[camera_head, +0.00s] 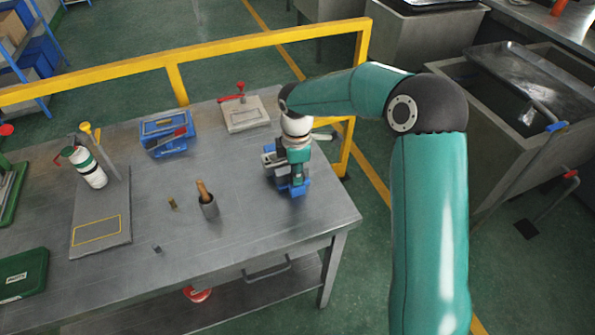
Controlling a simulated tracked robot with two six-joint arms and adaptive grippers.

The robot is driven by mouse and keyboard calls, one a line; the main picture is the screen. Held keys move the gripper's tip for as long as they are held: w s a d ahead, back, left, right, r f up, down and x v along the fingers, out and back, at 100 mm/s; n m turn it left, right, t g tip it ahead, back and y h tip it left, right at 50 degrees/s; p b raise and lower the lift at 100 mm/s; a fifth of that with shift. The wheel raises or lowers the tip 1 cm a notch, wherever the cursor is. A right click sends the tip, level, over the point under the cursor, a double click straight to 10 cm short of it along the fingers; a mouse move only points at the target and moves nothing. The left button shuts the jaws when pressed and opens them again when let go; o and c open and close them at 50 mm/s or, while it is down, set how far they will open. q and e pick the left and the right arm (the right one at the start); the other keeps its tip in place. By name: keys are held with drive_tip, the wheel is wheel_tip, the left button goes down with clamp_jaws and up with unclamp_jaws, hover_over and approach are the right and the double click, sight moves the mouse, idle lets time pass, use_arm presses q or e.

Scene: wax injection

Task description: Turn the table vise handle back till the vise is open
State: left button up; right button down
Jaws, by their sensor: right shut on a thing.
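The blue table vise (291,188) stands on the grey metal workbench (270,235) near its right end. My right arm reaches in from the right, and my right gripper (293,170) points down over the vise. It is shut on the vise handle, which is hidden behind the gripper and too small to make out. I cannot tell from this view how far apart the vise jaws are. My left gripper is not in view.
The bench also holds a blue toolbox (168,143), a white plate with a red handle (243,113), a cup with a wooden-handled tool (208,206), a white-green bottle (88,168) and a green tray (22,275). A yellow rail (265,39) runs behind.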

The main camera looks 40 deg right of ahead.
drive_tip(key=shift+n, duration=1)
drive_tip(key=c, duration=1.1)
unclamp_jaws()
drive_tip(key=shift+r, duration=4)
drive_tip(key=shift+f, duration=0.1)
